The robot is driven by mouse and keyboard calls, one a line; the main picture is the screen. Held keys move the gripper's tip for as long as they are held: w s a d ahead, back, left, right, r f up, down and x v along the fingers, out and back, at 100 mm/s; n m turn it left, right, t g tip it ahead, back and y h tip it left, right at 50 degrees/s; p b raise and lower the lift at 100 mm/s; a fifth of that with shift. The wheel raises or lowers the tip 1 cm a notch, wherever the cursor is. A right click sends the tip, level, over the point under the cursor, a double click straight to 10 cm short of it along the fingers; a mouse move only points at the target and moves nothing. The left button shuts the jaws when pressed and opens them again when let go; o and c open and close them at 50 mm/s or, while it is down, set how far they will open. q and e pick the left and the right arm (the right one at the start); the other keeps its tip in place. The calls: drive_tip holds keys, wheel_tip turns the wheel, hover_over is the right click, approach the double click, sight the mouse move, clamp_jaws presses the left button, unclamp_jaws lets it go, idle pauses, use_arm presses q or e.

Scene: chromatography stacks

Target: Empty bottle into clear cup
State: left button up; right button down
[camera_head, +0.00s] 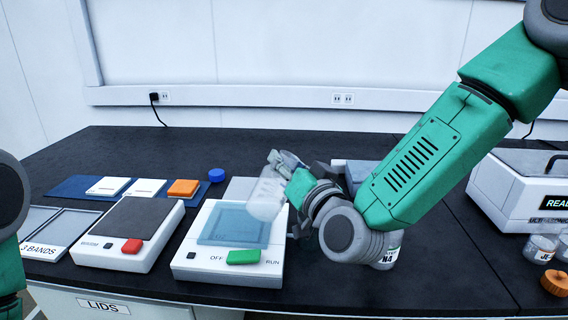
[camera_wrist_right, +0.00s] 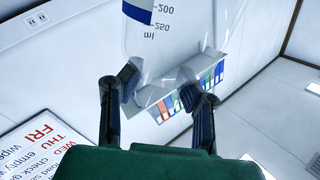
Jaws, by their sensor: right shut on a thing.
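My right gripper (camera_head: 282,170) is shut on a clear, graduated bottle (camera_head: 264,198) and holds it tilted above the back of the right-hand device. In the right wrist view the bottle (camera_wrist_right: 172,42) shows ml marks and a blue patch, between the two fingers (camera_wrist_right: 165,92). I cannot tell whether liquid is in it. A translucent blue square dish (camera_head: 236,224) lies on the device top, below and left of the bottle. No clear cup can be made out with certainty. My left gripper is out of view; only part of its arm shows at the left edge.
The device (camera_head: 190,270) has a green OFF/RUN switch. Another device (camera_head: 138,222) with a red switch stands left of it. A blue cap (camera_head: 216,175) lies behind them. A jar marked N4 (camera_head: 388,254) is partly behind my right arm. Small jars (camera_head: 541,247) stand far right.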

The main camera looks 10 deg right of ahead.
drive_tip(key=shift+d+f, duration=0.1)
drive_tip(key=shift+d, duration=0.4)
drive_tip(key=shift+d+f+m+b, duration=0.15)
drive_tip(key=shift+d+m+b, duration=0.2)
drive_tip(key=shift+m+b, duration=0.2)
drive_tip(key=shift+a, duration=0.3)
drive_tip(key=shift+f+m+t+h+b, duration=0.2)
drive_tip(key=shift+m+t+h+b, duration=0.1)
drive_tip(key=shift+m+b, duration=0.25)
drive_tip(key=shift+r, duration=0.1)
drive_tip(key=shift+a, duration=0.1)
